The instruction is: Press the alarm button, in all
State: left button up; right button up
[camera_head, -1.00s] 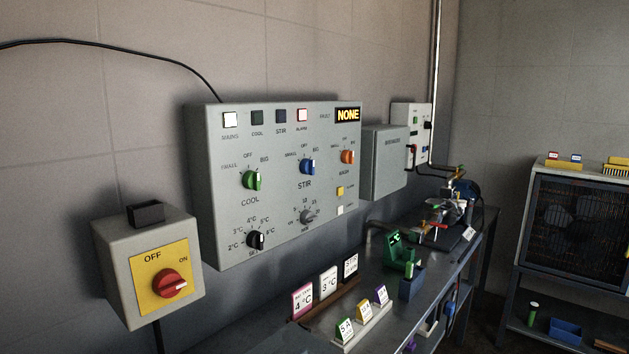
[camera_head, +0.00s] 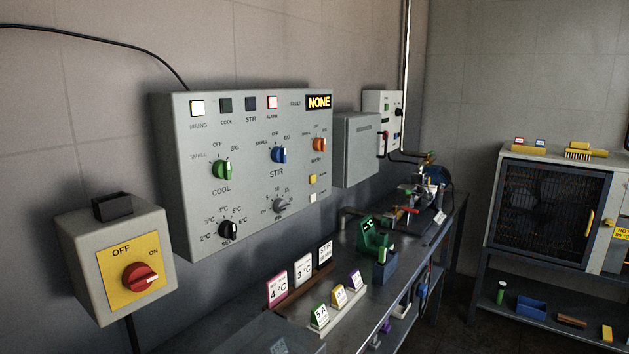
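The grey control panel (camera_head: 190,180) hangs on the wall at the left. The one labelled ALARM (camera_head: 272,102) has a red rim and a pale, bright middle. Neither of my grippers is in view.
A grey box with a red OFF/ON switch (camera_head: 141,278) is at the lower left, its pointer towards ON. A workbench (camera_head: 345,318) with sign cards and a green device (camera_head: 374,235) runs below the panel. A caged unit (camera_head: 550,210) stands at the right.

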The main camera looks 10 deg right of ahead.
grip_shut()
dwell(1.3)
